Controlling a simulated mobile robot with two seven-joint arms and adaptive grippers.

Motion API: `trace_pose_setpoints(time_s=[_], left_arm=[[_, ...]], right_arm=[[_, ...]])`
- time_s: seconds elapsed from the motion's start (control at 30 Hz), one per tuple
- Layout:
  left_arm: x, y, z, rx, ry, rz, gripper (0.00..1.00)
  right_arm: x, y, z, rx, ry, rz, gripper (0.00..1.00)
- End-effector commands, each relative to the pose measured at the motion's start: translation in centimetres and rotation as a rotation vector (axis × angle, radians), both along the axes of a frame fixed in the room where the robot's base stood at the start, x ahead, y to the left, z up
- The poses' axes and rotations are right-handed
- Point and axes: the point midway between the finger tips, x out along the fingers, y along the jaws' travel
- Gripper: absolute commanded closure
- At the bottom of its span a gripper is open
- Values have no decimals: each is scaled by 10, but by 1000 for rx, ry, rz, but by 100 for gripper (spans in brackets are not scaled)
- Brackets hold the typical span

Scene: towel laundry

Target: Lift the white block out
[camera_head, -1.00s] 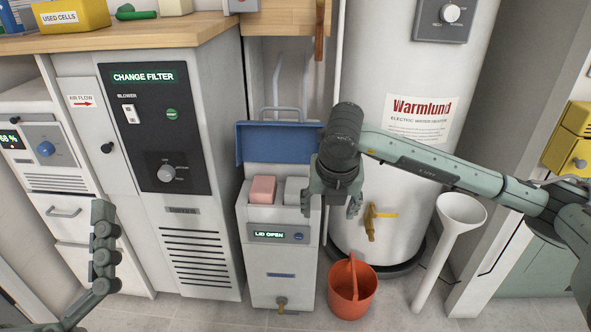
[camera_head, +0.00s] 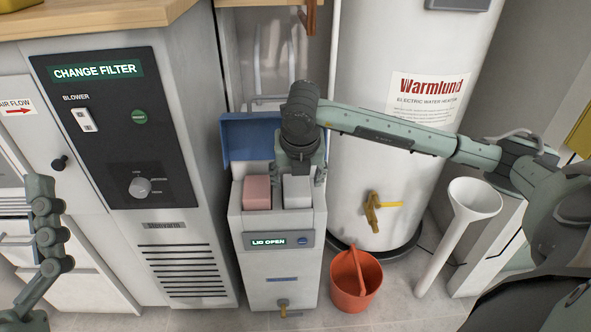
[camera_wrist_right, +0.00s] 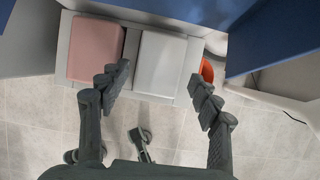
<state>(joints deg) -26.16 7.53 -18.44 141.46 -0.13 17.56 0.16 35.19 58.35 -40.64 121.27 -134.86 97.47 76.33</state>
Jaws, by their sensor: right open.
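The white block (camera_head: 297,194) sits in the right slot of the white appliance, whose display reads LID OPEN, beside a pink block (camera_head: 257,193) in the left slot. My right gripper (camera_head: 298,175) is open and empty, pointing down above the white block. In the right wrist view, the white block (camera_wrist_right: 158,65) shows between the spread fingers; one finger overlaps the gap beside the pink block (camera_wrist_right: 95,50). I cannot tell if the fingers touch it. My left gripper (camera_head: 43,215) shows partly at the left edge, away from the appliance; its opening cannot be made out.
The raised blue lid (camera_head: 246,138) stands behind the blocks. The water heater (camera_head: 372,150) with its brass tap (camera_head: 373,215) is close on the right, and an orange bucket (camera_head: 352,297) is on the floor. A tall grey cabinet (camera_head: 190,230) stands on the left.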

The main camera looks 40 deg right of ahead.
Motion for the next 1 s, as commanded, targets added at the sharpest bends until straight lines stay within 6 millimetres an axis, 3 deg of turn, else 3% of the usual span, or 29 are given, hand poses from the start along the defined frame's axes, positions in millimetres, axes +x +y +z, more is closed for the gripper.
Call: trace_pose_setpoints(time_s=[0.23,0.6,1.0], left_arm=[[-7,4,6,-21,-66,5,0],[-9,5,8,-26,-81,6,0],[-8,5,8,-25,-80,7,0]], right_arm=[[10,-6,-29,0,0,0,36],[12,-7,-34,0,0,1,36],[12,-7,-34,0,-1,0,85]])
